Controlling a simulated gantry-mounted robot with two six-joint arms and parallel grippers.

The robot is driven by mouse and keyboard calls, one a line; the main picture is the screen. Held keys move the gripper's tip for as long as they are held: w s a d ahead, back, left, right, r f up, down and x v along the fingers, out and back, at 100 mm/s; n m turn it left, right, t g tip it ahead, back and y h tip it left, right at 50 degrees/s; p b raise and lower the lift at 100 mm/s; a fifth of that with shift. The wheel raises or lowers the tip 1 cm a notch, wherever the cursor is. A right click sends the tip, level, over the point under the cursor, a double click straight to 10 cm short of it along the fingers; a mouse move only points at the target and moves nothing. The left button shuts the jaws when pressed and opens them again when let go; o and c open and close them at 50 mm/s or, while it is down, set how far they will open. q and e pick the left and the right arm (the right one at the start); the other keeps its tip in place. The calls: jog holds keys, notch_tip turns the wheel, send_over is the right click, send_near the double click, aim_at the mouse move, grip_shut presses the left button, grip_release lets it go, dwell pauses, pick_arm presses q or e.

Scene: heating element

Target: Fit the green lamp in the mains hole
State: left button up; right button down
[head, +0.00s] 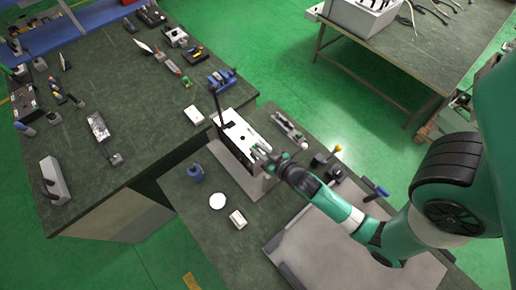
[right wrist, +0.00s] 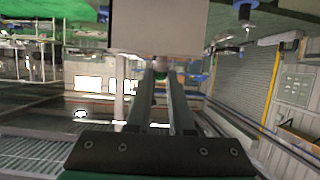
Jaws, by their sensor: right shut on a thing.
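A white box with dark holes in its panel (head: 238,133) stands on a grey base plate on the near table. A thin black rod rises from its far left corner. My right gripper (head: 262,155) is at the box's right side, close to the panel. In the right wrist view its two long fingers (right wrist: 161,75) are shut on a small green lamp (right wrist: 159,76), mostly hidden between the tips. A plain pale face of the box (right wrist: 158,27) is just beyond them. I cannot tell whether the lamp touches the box or which hole is the mains hole. My left gripper is not in view.
A grey tray (head: 330,250) is at the front. Tools and a yellow-tipped item (head: 337,149) stand to the right.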

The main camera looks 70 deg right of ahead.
jog(key=shift+f, duration=0.15)
jog(key=c, duration=0.7)
grip_release()
jog(key=b+v, duration=0.3)
jog(key=v, duration=0.8)
jog(key=shift+s+a, duration=0.1)
jog(key=shift+s, duration=0.15)
